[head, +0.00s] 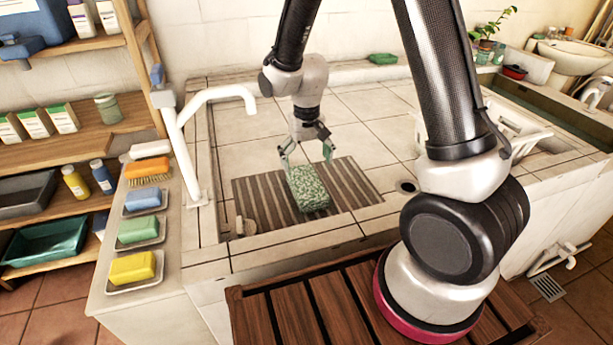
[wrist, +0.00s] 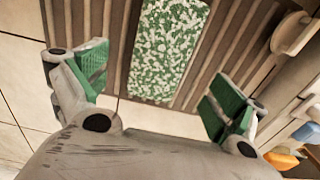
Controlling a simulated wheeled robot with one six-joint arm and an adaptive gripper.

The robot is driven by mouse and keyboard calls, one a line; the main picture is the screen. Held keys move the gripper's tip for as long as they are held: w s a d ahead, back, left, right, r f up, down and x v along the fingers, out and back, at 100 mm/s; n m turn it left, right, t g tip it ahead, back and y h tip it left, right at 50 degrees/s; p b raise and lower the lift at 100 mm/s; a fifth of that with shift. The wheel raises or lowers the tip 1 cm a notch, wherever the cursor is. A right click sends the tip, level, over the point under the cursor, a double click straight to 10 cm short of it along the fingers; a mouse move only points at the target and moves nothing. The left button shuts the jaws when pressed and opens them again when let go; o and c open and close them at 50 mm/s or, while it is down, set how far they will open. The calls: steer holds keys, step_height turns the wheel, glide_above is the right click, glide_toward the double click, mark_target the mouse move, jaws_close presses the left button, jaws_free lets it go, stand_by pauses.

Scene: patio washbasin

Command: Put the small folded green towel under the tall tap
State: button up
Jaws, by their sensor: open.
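The small folded green towel (head: 308,188) is speckled green and white. It lies on a brown slatted mat (head: 350,178) in the tiled basin, and it also shows at the top middle of the wrist view (wrist: 168,50). My gripper (head: 307,153) is open, with its green-padded fingers pointing down just behind the towel's far end. In the wrist view the fingers (wrist: 160,88) are wide apart, and the towel lies beyond them, not gripped. The tall tap (head: 178,135) is white and stands on the left rim, its spout reaching right over the basin, left of my gripper.
On the left ledge are a brush (head: 149,170) and several soaps in dishes, with a yellow one (head: 133,268) in front. A drain (head: 406,187) lies right of the mat. A small pale object (head: 244,226) sits by the mat's left edge. Bare tiles lie behind the mat.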

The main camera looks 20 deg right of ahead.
steer(key=shift+r, duration=1.9)
step_height(320, 180, up, 13)
steer(key=t, duration=0.2)
glide_above(307, 181)
steer(key=s+d, duration=0.6)
steer(key=d, duration=0.1)
steer(key=s+d+r, duration=0.4)
steer(key=s+r, duration=0.1)
steer(key=s, duration=0.1)
steer(key=shift+r+t, duration=0.15)
steer(key=shift+t, duration=0.25)
steer(key=shift+o, duration=0.4)
steer(key=s+d+r+t, duration=0.1)
steer(key=s+d+r, duration=0.2)
steer(key=s, duration=0.7)
steer(key=shift+d+r+t, duration=0.15)
steer(key=shift+d+t, duration=0.05)
steer(key=shift+t, duration=0.1)
